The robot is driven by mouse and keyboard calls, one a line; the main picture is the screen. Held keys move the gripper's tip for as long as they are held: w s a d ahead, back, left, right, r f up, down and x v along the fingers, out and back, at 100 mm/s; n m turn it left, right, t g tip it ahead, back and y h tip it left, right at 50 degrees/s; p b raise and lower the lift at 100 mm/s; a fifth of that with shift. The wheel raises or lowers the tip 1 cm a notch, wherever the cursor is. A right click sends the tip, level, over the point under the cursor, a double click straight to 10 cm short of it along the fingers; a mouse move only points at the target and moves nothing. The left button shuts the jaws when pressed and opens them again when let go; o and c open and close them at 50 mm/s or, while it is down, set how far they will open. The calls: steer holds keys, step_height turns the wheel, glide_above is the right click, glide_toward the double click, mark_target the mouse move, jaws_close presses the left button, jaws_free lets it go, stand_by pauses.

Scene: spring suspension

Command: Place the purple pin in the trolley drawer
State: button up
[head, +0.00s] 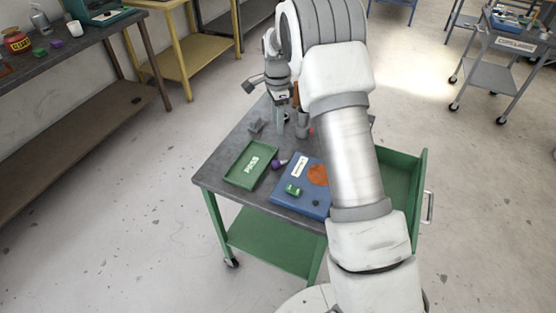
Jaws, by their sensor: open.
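A small purple pin (278,164) lies on the dark top of the green trolley (225,175), between a green tray and a blue board. The green trolley drawer (402,176) is pulled open on the right side, and my arm hides part of it. The part of its inside that shows looks empty. My gripper (291,131) points down over the far part of the trolley top, beyond the pin and apart from it. It is open, and I see nothing held between its fingers.
The green tray labelled PINS (251,164) and the blue board (300,199) with green and orange pieces sit on the trolley top. A small grey part (256,126) lies near the far left edge. A workbench (60,55) stands at the left. The floor around the trolley is clear.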

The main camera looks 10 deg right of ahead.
glide_above(278, 161)
step_height(278, 161, down, 13)
steer(key=shift+r+p, duration=0.15)
steer(key=shift+p, duration=0.3)
steer(key=shift+f+p, duration=0.3)
steer(key=shift+f, duration=2)
jaws_close()
